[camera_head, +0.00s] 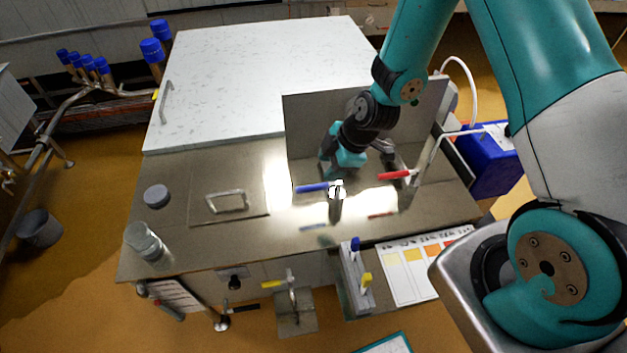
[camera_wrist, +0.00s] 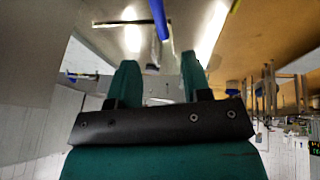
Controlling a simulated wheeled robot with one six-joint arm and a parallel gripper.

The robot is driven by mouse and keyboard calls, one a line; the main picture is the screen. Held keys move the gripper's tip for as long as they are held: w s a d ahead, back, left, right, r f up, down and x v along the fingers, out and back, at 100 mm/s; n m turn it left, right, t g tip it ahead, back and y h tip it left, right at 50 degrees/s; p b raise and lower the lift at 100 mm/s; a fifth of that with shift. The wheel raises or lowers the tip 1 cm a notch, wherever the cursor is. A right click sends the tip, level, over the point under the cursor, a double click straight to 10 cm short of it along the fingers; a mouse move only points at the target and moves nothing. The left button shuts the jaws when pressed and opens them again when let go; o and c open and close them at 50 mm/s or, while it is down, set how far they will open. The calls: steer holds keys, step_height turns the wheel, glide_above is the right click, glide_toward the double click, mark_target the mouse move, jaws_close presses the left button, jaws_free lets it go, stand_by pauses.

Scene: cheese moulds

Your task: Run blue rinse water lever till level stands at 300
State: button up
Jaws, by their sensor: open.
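The blue lever (camera_head: 312,188) sticks out to the left from a tap (camera_head: 335,197) on the metal worktop. It also shows in the wrist view (camera_wrist: 158,18), beyond my fingertips and roughly in line with the gap between them. My gripper (camera_head: 338,160) is open and empty, just behind and above the blue lever, apart from it. Its two teal fingers show in the wrist view (camera_wrist: 158,72). A clear glass vessel (camera_head: 143,241) stands at the worktop's front left corner. No level or scale marks can be read on it.
A red lever (camera_head: 394,175) sits right of the blue one, near a bent pipe. A metal splash panel (camera_head: 305,125) stands behind the levers. A grey round cap (camera_head: 157,195) and a handled lid (camera_head: 228,202) lie at left. A yellow-handled valve (camera_head: 274,284) is below the front edge.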

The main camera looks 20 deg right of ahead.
mark_target(312, 186)
steer(key=p+x, duration=0.2)
steer(key=x, duration=0.7)
steer(key=shift+w+a+f, duration=0.1)
steer(key=shift+a+f, duration=0.1)
steer(key=shift+c, duration=0.2)
jaws_close()
